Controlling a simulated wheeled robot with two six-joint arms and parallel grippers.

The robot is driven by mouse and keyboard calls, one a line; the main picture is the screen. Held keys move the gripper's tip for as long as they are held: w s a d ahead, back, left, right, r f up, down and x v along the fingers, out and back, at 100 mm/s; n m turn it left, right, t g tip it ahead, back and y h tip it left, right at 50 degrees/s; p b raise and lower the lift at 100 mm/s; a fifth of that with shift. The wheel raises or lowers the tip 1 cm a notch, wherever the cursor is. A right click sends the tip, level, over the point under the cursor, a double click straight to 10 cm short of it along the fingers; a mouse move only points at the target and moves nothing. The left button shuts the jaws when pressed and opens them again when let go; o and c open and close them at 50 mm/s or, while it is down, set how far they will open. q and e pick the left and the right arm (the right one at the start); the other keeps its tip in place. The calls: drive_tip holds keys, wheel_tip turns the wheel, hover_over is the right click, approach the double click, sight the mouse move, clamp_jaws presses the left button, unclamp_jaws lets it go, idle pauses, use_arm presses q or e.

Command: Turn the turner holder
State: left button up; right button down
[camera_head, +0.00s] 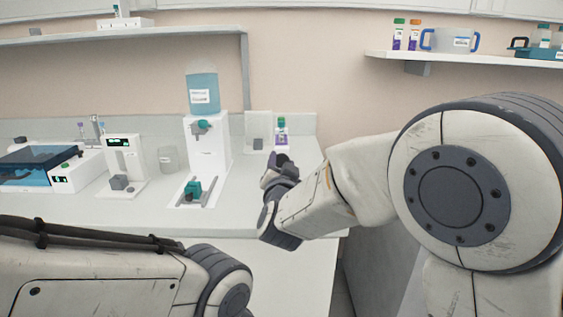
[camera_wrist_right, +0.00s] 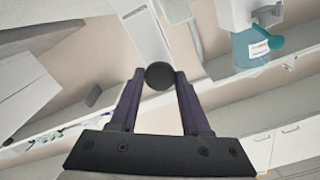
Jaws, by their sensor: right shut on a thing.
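My right gripper (camera_head: 279,162) reaches in from the right, over the counter in front of the white back-panel device. In the right wrist view its two purple-grey fingers (camera_wrist_right: 160,92) are closed on a dark round knob (camera_wrist_right: 160,76), which I take to be the turner holder. A white panel (camera_wrist_right: 146,38) shows behind the knob. In the head view the held part is hard to make out against the dark gripper. The white device with a grey block (camera_head: 258,144) stands just behind the gripper. My left arm crosses the lower left; its gripper is out of the picture.
A white dispenser (camera_head: 207,140) with a blue tank (camera_head: 202,94) stands left of my right gripper. Left of it are a glass beaker (camera_head: 168,158), a small white instrument (camera_head: 125,163) and a blue-lidded machine (camera_head: 35,162). A purple-labelled tube (camera_head: 281,132) stands behind the gripper.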

drive_tip(key=shift+f, duration=0.1)
drive_tip(key=shift+c, duration=1.9)
unclamp_jaws()
drive_tip(key=s, duration=1)
drive_tip(key=shift+s, duration=0.3)
drive_tip(key=shift+a, duration=0.1)
